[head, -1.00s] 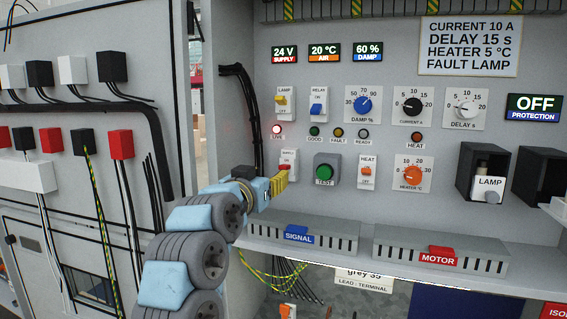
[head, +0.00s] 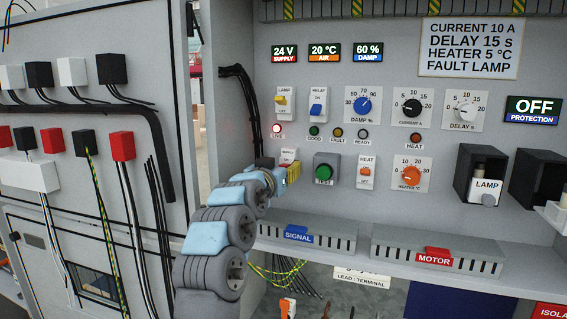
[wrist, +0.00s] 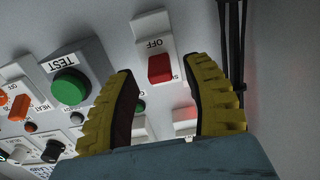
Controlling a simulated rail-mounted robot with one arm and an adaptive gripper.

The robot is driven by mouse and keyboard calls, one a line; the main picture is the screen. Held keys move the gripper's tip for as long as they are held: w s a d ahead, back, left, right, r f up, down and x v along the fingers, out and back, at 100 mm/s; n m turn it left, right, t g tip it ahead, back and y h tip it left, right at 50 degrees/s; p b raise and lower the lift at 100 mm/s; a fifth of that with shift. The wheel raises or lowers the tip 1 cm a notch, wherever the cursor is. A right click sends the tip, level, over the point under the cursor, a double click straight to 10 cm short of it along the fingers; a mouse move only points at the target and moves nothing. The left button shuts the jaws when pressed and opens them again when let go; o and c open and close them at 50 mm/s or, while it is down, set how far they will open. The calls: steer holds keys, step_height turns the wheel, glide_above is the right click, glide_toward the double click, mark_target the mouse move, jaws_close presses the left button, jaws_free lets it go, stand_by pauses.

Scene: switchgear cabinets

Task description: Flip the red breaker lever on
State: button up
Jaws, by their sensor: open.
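The red breaker lever (wrist: 161,68) sits on a white plate marked OFF in the wrist view, which shows the panel upside down. In the head view the SUPPLY plate (head: 288,154) shows at the lower left of the control panel, its lower part hidden by my gripper (head: 293,172). In the wrist view my gripper (wrist: 160,92) is open, with one yellow finger on each side of the lever's line. The lever shows between the fingertips; I cannot tell whether they touch it. Nothing is held.
The green TEST button (head: 325,172) and the orange HEAT switch (head: 366,173) are to the right of the lever. Black cables (head: 247,105) run down the panel's left edge. A ledge with the SIGNAL block (head: 298,234) lies below. The LIVE lamp (head: 277,129) glows red above.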

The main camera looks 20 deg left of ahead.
steer(key=shift+w, duration=0.6)
jaws_close()
